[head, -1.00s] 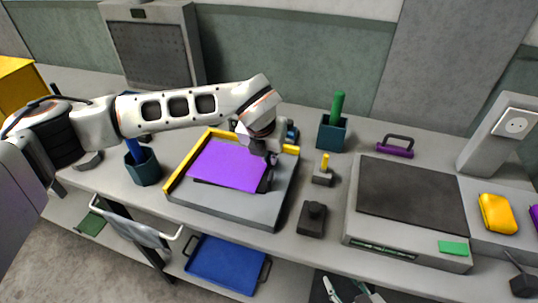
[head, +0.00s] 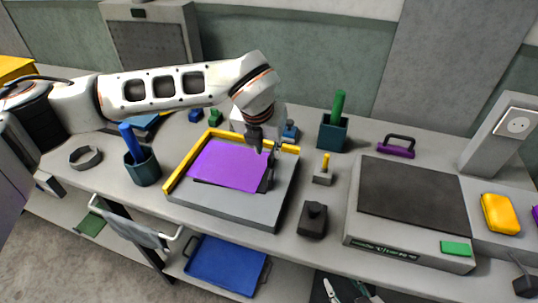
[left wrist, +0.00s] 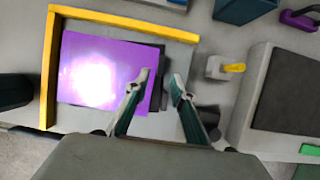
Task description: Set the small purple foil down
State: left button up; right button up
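The small purple foil (head: 228,165) lies flat on the grey platform (head: 235,205), inside the corner of a yellow L-shaped fence (head: 186,163). A dark patch shows along the foil's right and lower edges. In the left wrist view the foil (left wrist: 98,72) has a bright glare spot. My left gripper (head: 258,142) is above the platform near the foil's upper right corner. In the left wrist view its two fingers (left wrist: 159,80) are apart with nothing between them; the left finger overlaps the foil's right edge in the picture. My right gripper is not in view.
A teal cup (head: 143,169) stands left of the platform. A yellow-handled block (head: 323,173) and a black block (head: 313,221) stand to its right. Further right is a grey machine with a dark plate (head: 412,194). A green-handled teal holder (head: 333,132) stands behind.

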pick_arm(q)
jog(key=v, duration=0.7)
jog(key=shift+b, duration=0.35)
